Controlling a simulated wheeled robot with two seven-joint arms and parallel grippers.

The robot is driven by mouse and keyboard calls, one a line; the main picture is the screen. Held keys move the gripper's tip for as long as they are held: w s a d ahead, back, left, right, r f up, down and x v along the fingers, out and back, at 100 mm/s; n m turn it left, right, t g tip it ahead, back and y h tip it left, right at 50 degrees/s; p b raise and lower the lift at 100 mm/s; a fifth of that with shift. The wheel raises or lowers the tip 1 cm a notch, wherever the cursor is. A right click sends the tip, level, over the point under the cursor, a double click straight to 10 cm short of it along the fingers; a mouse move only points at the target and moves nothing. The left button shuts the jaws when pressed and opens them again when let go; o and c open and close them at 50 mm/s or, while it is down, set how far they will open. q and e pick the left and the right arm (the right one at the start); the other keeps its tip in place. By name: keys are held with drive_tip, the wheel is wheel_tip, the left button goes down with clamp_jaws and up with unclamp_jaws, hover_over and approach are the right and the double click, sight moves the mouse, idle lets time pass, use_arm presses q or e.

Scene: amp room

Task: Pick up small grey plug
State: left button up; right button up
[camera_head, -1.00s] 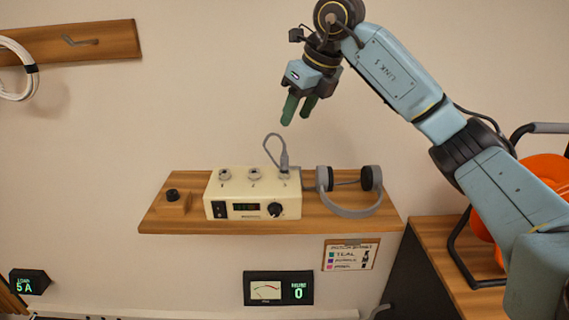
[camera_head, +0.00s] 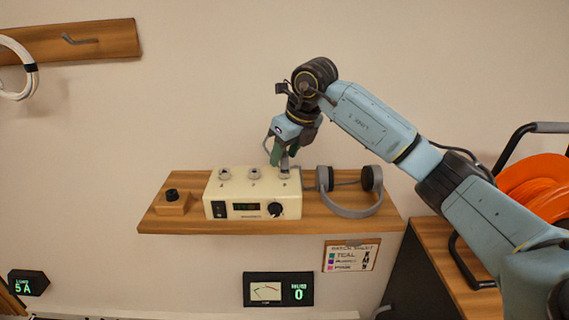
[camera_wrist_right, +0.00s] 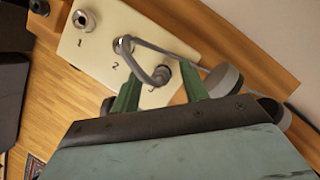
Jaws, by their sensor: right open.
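The small grey plug (camera_head: 285,165) stands upright in the rightmost socket of the cream amp box (camera_head: 238,209). Its grey cable loops over beside it. My right gripper (camera_head: 284,154) points down at the plug, with green fingers open and partly hiding it. In the right wrist view the plug (camera_wrist_right: 161,73) shows near the socket marked 3, between the two open fingers of my gripper (camera_wrist_right: 162,80). The cable loop (camera_wrist_right: 150,72) crosses in front there, so I cannot tell whether a finger touches it. My left gripper is not in view.
Grey headphones (camera_head: 350,210) lie just right of the box on the wooden shelf (camera_head: 330,226). A wooden block with a black knob (camera_head: 172,197) sits at the left. An orange reel (camera_head: 535,185) stands at far right.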

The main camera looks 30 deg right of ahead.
drive_tip(key=shift+w+f, duration=0.25)
drive_tip(key=shift+f, duration=0.3)
clamp_jaws()
drive_tip(key=shift+r, duration=0.2)
wheel_tip(320, 180, up, 10)
drive_tip(key=shift+f+p, duration=0.15)
drive_tip(key=shift+p, duration=0.25)
